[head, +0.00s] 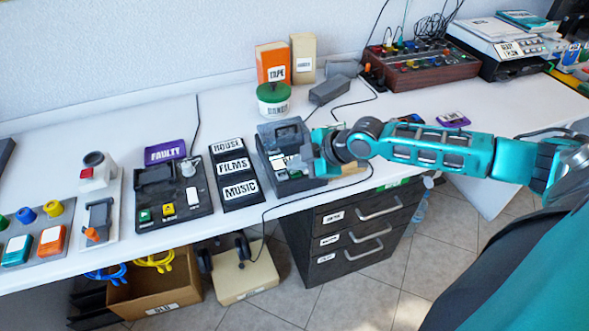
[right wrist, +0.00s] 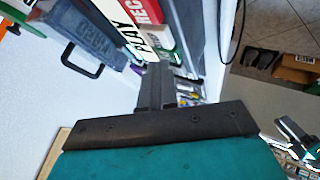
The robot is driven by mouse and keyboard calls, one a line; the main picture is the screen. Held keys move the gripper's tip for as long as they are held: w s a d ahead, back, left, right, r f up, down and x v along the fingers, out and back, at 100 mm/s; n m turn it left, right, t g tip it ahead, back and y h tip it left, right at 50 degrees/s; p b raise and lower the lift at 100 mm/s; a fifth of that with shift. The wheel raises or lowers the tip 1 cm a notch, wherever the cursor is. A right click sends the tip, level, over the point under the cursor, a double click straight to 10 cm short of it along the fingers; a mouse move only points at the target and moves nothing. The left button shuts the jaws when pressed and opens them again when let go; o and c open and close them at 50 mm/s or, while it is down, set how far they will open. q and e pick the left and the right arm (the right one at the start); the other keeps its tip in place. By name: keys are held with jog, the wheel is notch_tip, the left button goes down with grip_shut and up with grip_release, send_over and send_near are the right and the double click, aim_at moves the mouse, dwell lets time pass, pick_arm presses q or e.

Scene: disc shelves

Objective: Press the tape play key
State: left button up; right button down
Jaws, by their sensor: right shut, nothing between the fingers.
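The tape deck (head: 272,142) is a dark grey machine near the table's front edge in the head view, partly hidden by my right gripper (head: 306,165). In the right wrist view, the white PLAY key (right wrist: 131,42) lies beside the red REC key (right wrist: 147,11). A green key (right wrist: 167,40) is close by. My right gripper (right wrist: 157,70) is shut and empty, its fingertips very near the lower end of the PLAY key. I cannot tell whether they touch it. My left gripper is not in view.
A similar deck (head: 150,209) with a purple FAULTY label (head: 166,152) stands left, beyond a black rack (head: 233,165) marked HOUSE, FILMS and MUSIC. A green-lidded tub (head: 273,98) and orange TAPE box (head: 272,61) stand behind. A cable (head: 318,194) runs along the front.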

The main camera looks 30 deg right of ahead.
aim_at(298, 174)
jog(key=shift+r+p, duration=0.6)
jog(key=shift+r, duration=0.1)
notch_tip(298, 174, up, 3)
jog(key=p, duration=0.2)
jog(key=shift+p, duration=0.4)
jog(key=shift+r+p, duration=0.55)
jog(key=shift+r, duration=0.55)
jog(key=shift+f, duration=0.1)
